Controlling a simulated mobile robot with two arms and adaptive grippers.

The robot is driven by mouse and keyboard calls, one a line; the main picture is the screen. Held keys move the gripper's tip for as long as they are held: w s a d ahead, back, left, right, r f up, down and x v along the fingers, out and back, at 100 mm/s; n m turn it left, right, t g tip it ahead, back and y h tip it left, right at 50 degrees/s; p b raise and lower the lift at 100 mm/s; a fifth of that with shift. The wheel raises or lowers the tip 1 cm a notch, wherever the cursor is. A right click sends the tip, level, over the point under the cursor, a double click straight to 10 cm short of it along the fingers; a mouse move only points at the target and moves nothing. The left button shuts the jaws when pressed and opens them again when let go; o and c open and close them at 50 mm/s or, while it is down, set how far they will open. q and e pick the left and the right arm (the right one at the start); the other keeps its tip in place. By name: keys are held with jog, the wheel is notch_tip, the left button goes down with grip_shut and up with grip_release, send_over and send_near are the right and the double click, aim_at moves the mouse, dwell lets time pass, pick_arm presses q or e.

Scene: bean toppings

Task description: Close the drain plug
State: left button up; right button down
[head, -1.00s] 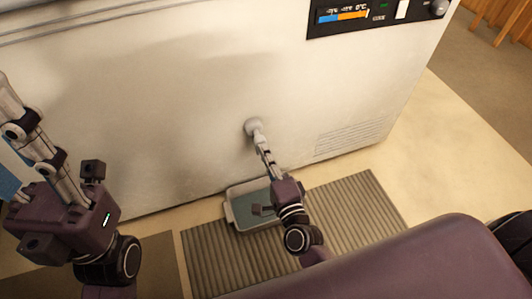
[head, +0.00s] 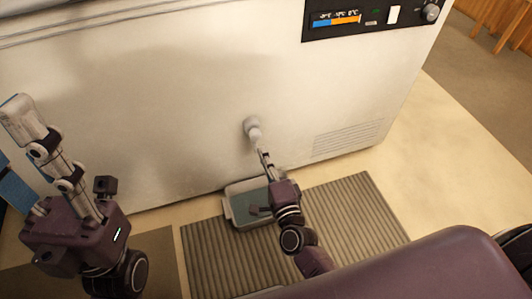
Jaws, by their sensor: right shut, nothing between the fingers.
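The drain plug (head: 252,127) is a pale grey round knob on the lower front of the white chest freezer (head: 190,90). It sticks out from the panel; I cannot tell how tightly it sits. My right gripper (head: 262,153) is shut and empty, with its tips just below and in front of the plug. A small gap seems to show between them. My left gripper (head: 22,105) is raised at the far left, well away from the plug. Its fingers are seen side-on, so I cannot tell whether it is open.
A shallow grey tray (head: 229,209) with liquid-like blue-grey contents stands below the plug, partly hidden by my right arm. It rests on a ribbed mat (head: 350,215). A control panel (head: 375,17) is at the freezer's upper right. Floor (head: 450,135) at right is clear.

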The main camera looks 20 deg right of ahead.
jog(key=s+p, duration=0.2)
jog(key=s, duration=0.7)
jog(key=shift+s+d, duration=0.15)
jog(key=shift+s, duration=0.25)
